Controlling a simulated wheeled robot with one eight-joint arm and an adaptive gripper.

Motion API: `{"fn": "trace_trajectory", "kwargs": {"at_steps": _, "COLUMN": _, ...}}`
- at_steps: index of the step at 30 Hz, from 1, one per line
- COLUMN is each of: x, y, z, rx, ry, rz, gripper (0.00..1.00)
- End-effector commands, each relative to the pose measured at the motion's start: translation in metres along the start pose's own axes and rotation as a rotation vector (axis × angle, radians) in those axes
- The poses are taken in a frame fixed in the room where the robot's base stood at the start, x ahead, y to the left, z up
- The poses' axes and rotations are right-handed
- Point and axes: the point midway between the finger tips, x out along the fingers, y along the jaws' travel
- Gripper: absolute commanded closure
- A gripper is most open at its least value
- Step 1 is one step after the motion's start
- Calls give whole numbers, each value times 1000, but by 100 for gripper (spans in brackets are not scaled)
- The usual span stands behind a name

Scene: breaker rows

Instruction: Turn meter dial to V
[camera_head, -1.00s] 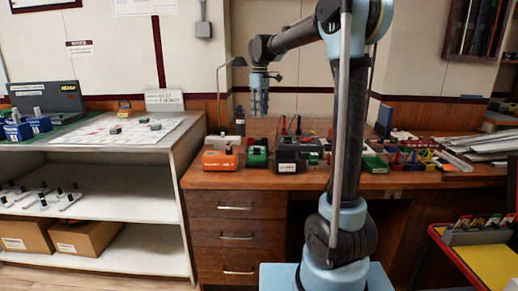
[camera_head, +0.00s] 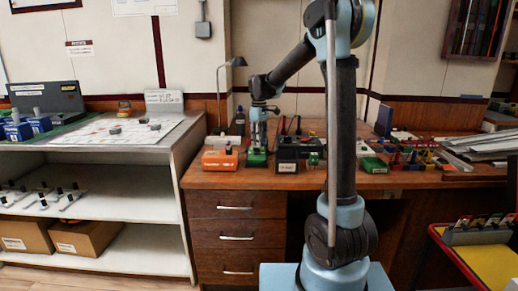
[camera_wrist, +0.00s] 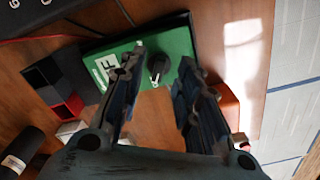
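The green meter (camera_head: 257,158) stands on the wooden desk between an orange box and a black box. In the wrist view its green face (camera_wrist: 175,42) carries a black dial knob (camera_wrist: 158,69) and a white label with a letter that looks like F (camera_wrist: 107,67). I cannot see a V mark; part of the face is behind the fingers. My gripper (camera_wrist: 160,66) is open, with the knob showing between its fingertips. In the head view my gripper (camera_head: 257,146) points down, just above the meter. Whether the fingers touch the knob I cannot tell.
The orange box (camera_head: 220,160) is close on the left and the black box (camera_head: 287,152) close on the right. A lamp (camera_head: 219,92) stands behind. Several small coloured parts (camera_head: 410,160) crowd the right of the desk. A shelf unit (camera_head: 115,185) stands left.

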Motion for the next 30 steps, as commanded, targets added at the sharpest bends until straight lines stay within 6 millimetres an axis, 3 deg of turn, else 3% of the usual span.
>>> {"fn": "trace_trajectory", "kwargs": {"at_steps": 7, "x": 28, "y": 0, "z": 0, "rx": 0, "ry": 0, "rz": 0, "gripper": 69}}
{"fn": "trace_trajectory", "kwargs": {"at_steps": 19, "x": 34, "y": 0, "z": 0, "rx": 0, "ry": 0, "rz": 0, "gripper": 69}}
{"fn": "trace_trajectory", "kwargs": {"at_steps": 24, "x": 34, "y": 0, "z": 0, "rx": 0, "ry": 0, "rz": 0, "gripper": 100}}
{"fn": "trace_trajectory", "kwargs": {"at_steps": 30, "x": 34, "y": 0, "z": 0, "rx": 1, "ry": 0, "rz": 0, "gripper": 100}}
